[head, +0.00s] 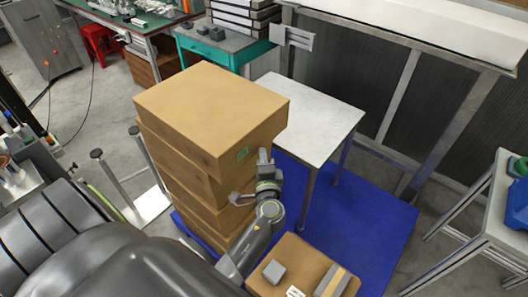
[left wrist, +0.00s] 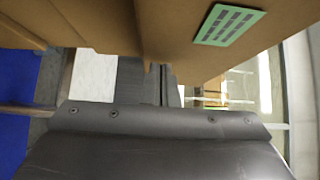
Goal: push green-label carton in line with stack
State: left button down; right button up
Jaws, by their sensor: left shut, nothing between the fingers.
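The green-label carton (head: 215,105) is a brown box on top of a leaning stack of similar cartons (head: 195,190). Its green label (head: 242,153) is on the side near my left gripper. Its right end juts out past the carton below, so the two are not flush. My left gripper (head: 264,160) is shut and empty, beside the stack's right face just below the label; whether it touches is unclear. In the left wrist view the green label (left wrist: 229,24) shows on the carton's brown face (left wrist: 185,30), close above the dark gripper body. My right gripper is out of view.
A white-topped table (head: 305,115) stands behind the stack, on a blue mat (head: 370,220). A low carton with grey blocks (head: 300,262) is at the front. A metal post stand (head: 150,203) is left of the stack. A grey side table (head: 495,220) is at right.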

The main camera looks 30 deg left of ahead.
pick_arm(q)
jog(key=shift+w, duration=0.1)
jog(key=shift+a, duration=0.1)
jog(key=a, duration=0.3)
jog(key=a+b, duration=0.1)
jog(key=a, duration=0.1)
jog(key=shift+w+a, duration=0.25)
jog(key=shift+a, duration=0.45)
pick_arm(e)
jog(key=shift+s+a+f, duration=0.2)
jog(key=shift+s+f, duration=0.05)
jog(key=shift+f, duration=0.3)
